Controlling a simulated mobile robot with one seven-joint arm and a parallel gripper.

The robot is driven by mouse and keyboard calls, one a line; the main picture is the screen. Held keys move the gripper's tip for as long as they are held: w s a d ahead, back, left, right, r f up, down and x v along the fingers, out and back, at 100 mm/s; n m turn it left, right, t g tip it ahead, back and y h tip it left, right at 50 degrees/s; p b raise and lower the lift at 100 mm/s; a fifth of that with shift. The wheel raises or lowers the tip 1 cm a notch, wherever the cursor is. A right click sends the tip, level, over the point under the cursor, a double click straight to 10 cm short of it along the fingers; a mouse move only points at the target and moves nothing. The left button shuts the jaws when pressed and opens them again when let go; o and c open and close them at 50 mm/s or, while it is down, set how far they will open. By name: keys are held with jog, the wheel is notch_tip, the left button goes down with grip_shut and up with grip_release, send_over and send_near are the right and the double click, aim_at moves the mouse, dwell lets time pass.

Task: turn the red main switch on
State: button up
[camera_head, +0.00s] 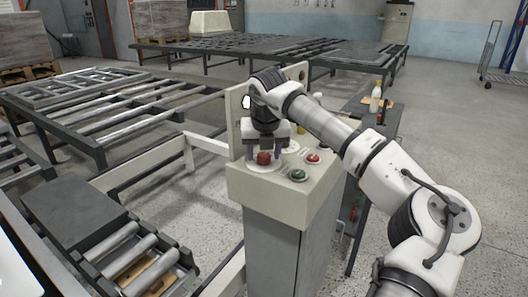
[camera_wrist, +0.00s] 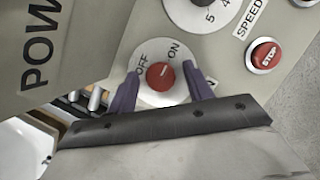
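The red main switch (camera_head: 264,158) is a round red knob at the front left corner of the control box top. In the wrist view the red knob (camera_wrist: 160,76) sits on a white disc (camera_wrist: 151,98) marked OFF on the left and ON at the upper right. A small pale mark shows on the knob; I cannot tell surely which label it points to. My gripper (camera_head: 265,153) is over the switch, pointing down. In the wrist view its two purple fingers (camera_wrist: 161,73) stand apart on either side of the knob, with visible gaps.
The beige control box (camera_head: 315,192) also carries a red STOP button (camera_wrist: 264,55), a green button (camera_head: 297,175) and a numbered speed dial (camera_wrist: 200,12). An upright panel marked POWER (camera_wrist: 45,45) stands close beside the switch. Roller conveyors (camera_head: 130,262) lie to the left.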

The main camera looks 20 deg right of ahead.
jog(key=v, duration=1.3)
jog(key=shift+s+r+b, duration=0.15)
jog(key=shift+r+b, duration=0.2)
